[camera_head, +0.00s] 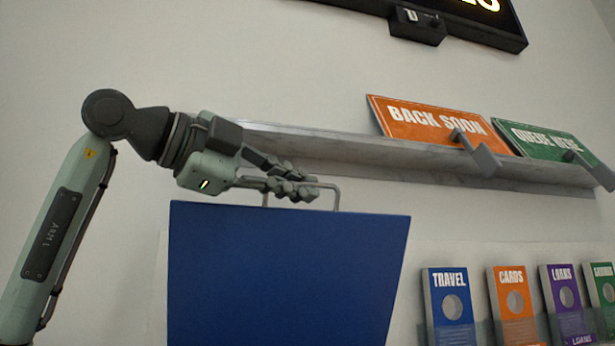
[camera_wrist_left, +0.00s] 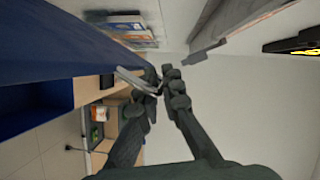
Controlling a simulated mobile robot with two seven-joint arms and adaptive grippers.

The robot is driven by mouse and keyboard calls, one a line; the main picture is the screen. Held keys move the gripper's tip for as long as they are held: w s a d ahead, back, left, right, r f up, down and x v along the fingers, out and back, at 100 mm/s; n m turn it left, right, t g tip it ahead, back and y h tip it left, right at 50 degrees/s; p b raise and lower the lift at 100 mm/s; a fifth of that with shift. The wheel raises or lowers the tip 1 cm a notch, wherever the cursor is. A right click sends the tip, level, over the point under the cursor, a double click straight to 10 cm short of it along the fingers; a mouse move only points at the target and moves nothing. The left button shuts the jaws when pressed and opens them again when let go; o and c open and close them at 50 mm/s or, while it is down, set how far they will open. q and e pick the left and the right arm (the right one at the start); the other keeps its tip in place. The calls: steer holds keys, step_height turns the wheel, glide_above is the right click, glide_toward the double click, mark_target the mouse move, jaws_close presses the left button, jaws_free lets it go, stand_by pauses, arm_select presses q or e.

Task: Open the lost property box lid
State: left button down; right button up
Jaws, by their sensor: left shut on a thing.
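The blue lid (camera_head: 285,275) of the lost property box stands raised and steeply tilted in the head view. A grey metal bar handle (camera_head: 337,195) sits at its top edge. My left gripper (camera_head: 305,188) is shut on this handle. In the left wrist view, the fingers (camera_wrist_left: 160,88) close around the handle (camera_wrist_left: 130,78), and the blue lid (camera_wrist_left: 70,48) runs along the upper left. The box body is hidden behind or below the lid in the head view. My right gripper is not in view.
A marble-look shelf (camera_head: 340,150) on the wall above holds an orange "BACK SOON" sign (camera_head: 430,122) and a green sign (camera_head: 545,140). Leaflet holders, including a blue "TRAVEL" one (camera_head: 447,285), stand right of the lid. A dark display (camera_head: 480,25) hangs at upper right.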

arm_select(q)
steer(key=w+a+r+n+g, duration=0.1)
steer(key=w+a+r, duration=0.1)
steer(key=w, duration=0.5)
steer(key=w+a+r+n+p, duration=0.1)
steer(key=w+a+r+n, duration=0.1)
steer(key=w, duration=0.5)
steer(key=shift+a+n+g, duration=0.25)
steer(key=shift+n+g, duration=0.05)
steer(key=shift+g, duration=0.1)
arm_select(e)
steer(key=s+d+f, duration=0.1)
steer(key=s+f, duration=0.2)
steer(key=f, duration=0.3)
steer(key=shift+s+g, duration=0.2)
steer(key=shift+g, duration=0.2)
arm_select(q)
steer(key=c, duration=1.7)
jaws_free()
steer(key=shift+s, duration=0.15)
steer(key=shift+f, duration=0.1)
